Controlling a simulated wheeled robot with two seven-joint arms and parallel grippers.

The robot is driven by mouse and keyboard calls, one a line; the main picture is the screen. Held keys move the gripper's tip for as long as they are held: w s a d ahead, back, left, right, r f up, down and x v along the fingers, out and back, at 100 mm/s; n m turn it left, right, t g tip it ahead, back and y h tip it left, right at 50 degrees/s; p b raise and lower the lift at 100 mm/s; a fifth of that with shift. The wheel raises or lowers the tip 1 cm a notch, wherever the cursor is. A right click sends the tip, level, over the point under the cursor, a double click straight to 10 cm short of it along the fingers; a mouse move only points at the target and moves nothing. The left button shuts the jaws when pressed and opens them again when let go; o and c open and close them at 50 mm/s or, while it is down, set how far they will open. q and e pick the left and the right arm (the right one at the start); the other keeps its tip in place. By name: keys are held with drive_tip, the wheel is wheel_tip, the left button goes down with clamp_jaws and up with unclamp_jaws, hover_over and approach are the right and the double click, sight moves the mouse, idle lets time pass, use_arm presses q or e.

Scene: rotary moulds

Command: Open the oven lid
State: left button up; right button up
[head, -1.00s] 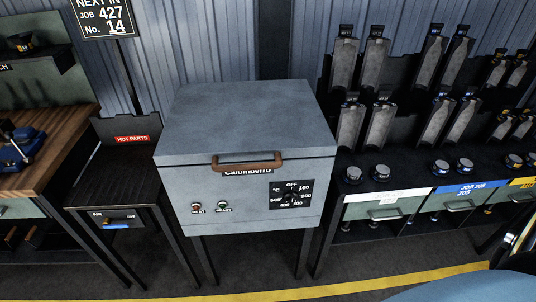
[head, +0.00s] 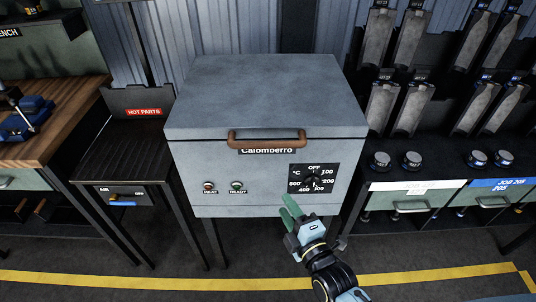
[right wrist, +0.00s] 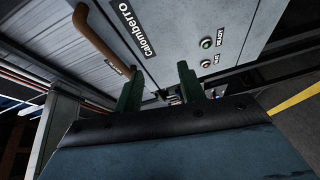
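The grey oven stands on legs in the middle of the head view, its lid (head: 265,92) lying flat and shut on the body (head: 265,185). A brown bar handle (head: 267,139) runs along the lid's front edge, above the name plate. The handle (right wrist: 100,38) also shows at the upper left of the right wrist view. My right gripper (head: 291,206) is in front of the oven's lower front, below the handle and apart from it. In the right wrist view its two green fingers (right wrist: 160,88) stand apart with nothing between them. My left gripper is not in view.
A dial panel (head: 314,178) and two buttons are on the oven front. A dark hot-parts stand (head: 128,155) is at left, beside a wooden bench (head: 60,100). A rack with drawers (head: 400,202) stands close at right. The floor in front is clear, with a yellow line (head: 120,284).

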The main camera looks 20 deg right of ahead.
drive_tip(key=n+t, duration=0.2)
approach(268, 142)
drive_tip(key=s+f, duration=0.2)
drive_tip(key=s, duration=0.1)
drive_tip(key=w, duration=0.4)
drive_tip(key=w+r, duration=0.1)
drive_tip(key=w, duration=0.3)
drive_tip(key=w+a+r, duration=0.1)
drive_tip(key=w, duration=0.4)
drive_tip(key=shift+a+r+b, duration=0.1)
drive_tip(key=shift+r+b, duration=0.15)
drive_tip(key=shift+b, duration=0.15)
clamp_jaws()
